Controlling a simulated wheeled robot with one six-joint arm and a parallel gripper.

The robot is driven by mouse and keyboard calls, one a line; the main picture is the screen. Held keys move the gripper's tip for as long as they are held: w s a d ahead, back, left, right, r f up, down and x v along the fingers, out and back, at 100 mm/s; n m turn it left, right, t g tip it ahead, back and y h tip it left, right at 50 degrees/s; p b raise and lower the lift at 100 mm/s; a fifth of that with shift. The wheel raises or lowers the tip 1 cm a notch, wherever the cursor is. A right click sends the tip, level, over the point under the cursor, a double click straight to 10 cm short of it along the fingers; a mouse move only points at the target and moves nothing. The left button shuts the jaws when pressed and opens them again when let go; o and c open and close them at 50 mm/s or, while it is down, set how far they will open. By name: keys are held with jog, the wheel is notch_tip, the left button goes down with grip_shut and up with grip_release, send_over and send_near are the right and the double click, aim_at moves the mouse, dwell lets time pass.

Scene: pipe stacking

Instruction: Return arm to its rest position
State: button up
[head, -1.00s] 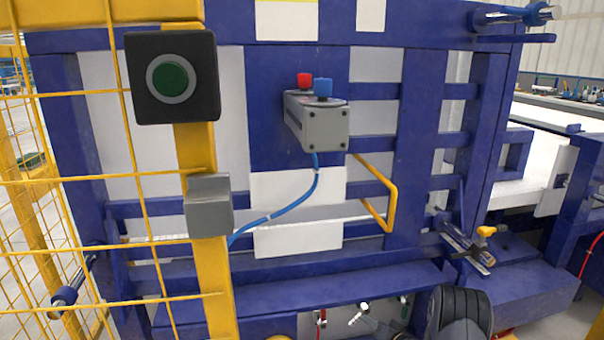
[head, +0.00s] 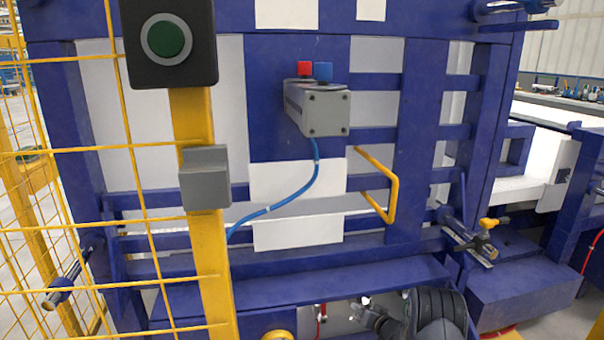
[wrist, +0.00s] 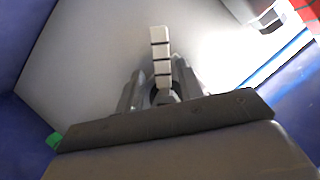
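My arm (head: 440,308), with its black ribbed section, shows at the bottom edge of the head view, right of centre, in front of the blue frame's lower part. Most of it is cut off. In the wrist view my gripper (wrist: 160,58) has its light ribbed fingertips together in the middle, with dark links on both sides. Nothing shows between them. A pale panel and blue surfaces lie beyond it, but I cannot tell the distance.
A blue frame (head: 420,165) fills the head view. It carries a grey box (head: 328,112) with red and blue buttons, and a yellow handle (head: 391,190). A yellow mesh fence (head: 208,270) with a green button (head: 166,40) stands close at left. A clamp (head: 470,245) is at right.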

jog(key=shift+d+f+n+h+b, duration=0.15)
jog(key=shift+n+h+b, duration=0.15)
jog(key=shift+n+h, duration=0.15)
jog(key=shift+s, duration=0.1)
